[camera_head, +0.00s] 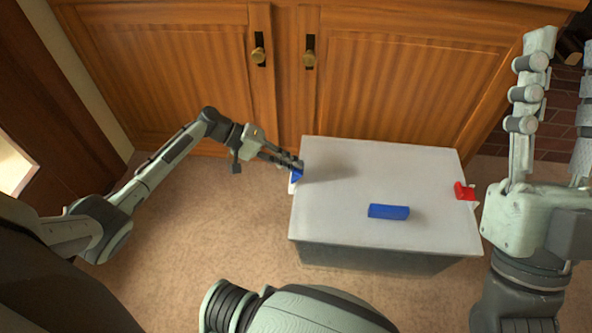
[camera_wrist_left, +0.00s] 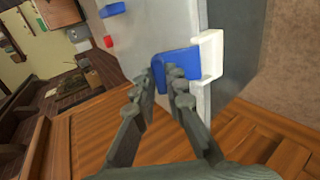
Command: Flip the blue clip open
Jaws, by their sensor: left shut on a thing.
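The blue clip (camera_head: 296,174) sits at the left edge of the grey box (camera_head: 350,222). In the left wrist view the blue clip (camera_wrist_left: 180,66) is next to a white bracket (camera_wrist_left: 210,55) on the box's side. My left gripper (camera_head: 297,163) reaches the clip from the left and is shut on it; its fingertips (camera_wrist_left: 178,82) partly cover the clip. My right gripper (camera_head: 564,50) is at the far right of the head view, with its fingers spread and empty.
A blue handle (camera_head: 388,211) lies on the box's lid. A red clip (camera_head: 464,191) is at the box's right edge. A wooden cabinet (camera_head: 400,90) with knobs stands behind the box. Carpet (camera_head: 190,230) left of the box is clear.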

